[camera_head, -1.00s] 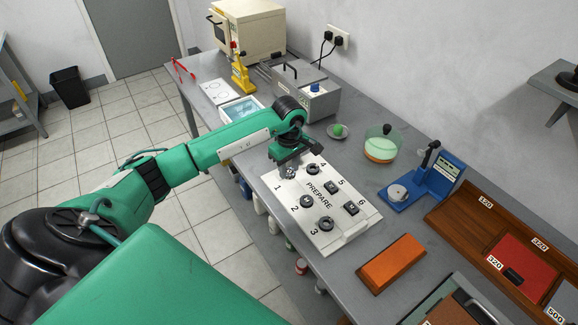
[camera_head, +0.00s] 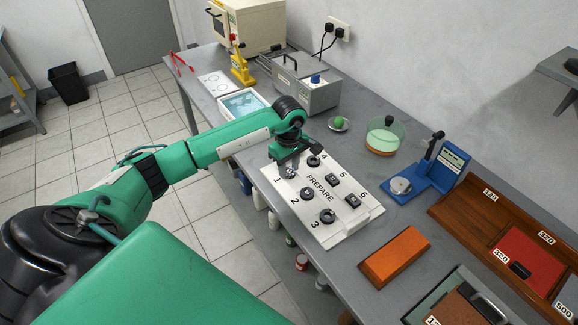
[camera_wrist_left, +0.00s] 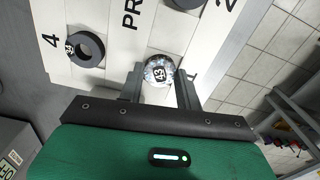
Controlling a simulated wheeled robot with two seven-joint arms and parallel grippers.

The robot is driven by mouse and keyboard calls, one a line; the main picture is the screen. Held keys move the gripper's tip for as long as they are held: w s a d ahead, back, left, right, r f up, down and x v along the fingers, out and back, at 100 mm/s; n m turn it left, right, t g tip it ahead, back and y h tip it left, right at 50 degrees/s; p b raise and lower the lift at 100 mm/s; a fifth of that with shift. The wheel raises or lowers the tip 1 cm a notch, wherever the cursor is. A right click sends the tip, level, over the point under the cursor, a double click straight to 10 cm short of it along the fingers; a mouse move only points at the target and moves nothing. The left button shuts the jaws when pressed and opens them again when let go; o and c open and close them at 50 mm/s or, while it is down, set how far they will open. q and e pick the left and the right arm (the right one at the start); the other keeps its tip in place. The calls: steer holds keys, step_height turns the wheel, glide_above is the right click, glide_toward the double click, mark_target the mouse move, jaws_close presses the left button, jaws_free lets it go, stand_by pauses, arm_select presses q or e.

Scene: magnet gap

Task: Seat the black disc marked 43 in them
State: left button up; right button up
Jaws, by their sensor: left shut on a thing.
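The disc marked 43 (camera_wrist_left: 158,70) shows in the left wrist view with a mottled, shiny grey face and a small number label. It is between the two fingers of my left gripper (camera_wrist_left: 160,88), which is shut on it. In the head view my left gripper (camera_head: 289,171) is low over the white PREPARE board (camera_head: 333,236), at the spot numbered 1. The hand partly covers the disc there, and I cannot tell whether the disc touches the board. My right gripper is out of view.
An orange block (camera_head: 394,257), a blue stand (camera_head: 425,182), a clear-domed dish (camera_head: 384,137) and a grey box (camera_head: 306,92) surround the board on the bench.

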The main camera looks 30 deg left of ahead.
arm_select(q)
steer(key=shift+f, duration=0.2)
stand_by(0.6)
steer(key=o, duration=1)
steer(key=c, duration=0.5)
steer(key=shift+r, duration=0.1)
steer(key=shift+r+p, duration=0.6)
steer(key=shift+r, duration=1.6)
